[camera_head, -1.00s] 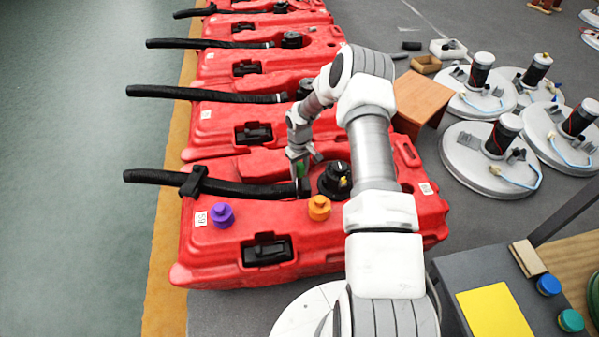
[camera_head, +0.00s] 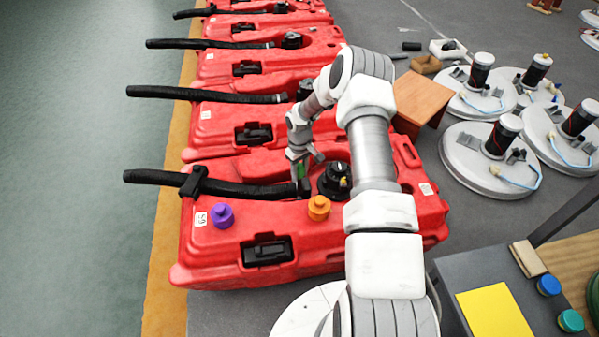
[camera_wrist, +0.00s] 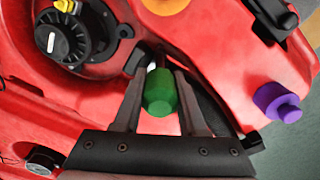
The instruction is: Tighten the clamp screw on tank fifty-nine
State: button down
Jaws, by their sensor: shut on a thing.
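Tank fifty-nine (camera_head: 330,235) is the nearest red tank, with a small number label (camera_head: 200,219) at its left. A black hose (camera_head: 240,188) lies along its top and ends by a dark fitting (camera_head: 304,187). My gripper (camera_head: 301,166) is over that hose end. In the wrist view my gripper (camera_wrist: 160,98) is shut on a green screwdriver handle (camera_wrist: 160,92), whose far end points at the dark fitting. The clamp screw itself and the tool's tip are too small or hidden to make out, so contact cannot be told.
A black cap (camera_head: 335,180) with a yellow part stands right of my gripper. An orange knob (camera_head: 319,207) and a purple knob (camera_head: 222,215) stand on the tank. More red tanks (camera_head: 215,125) line up behind.

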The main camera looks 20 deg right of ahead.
jog(key=shift+f, duration=0.8)
dwell(0.6)
jog(key=m, duration=0.8)
jog(key=shift+m, duration=1.2)
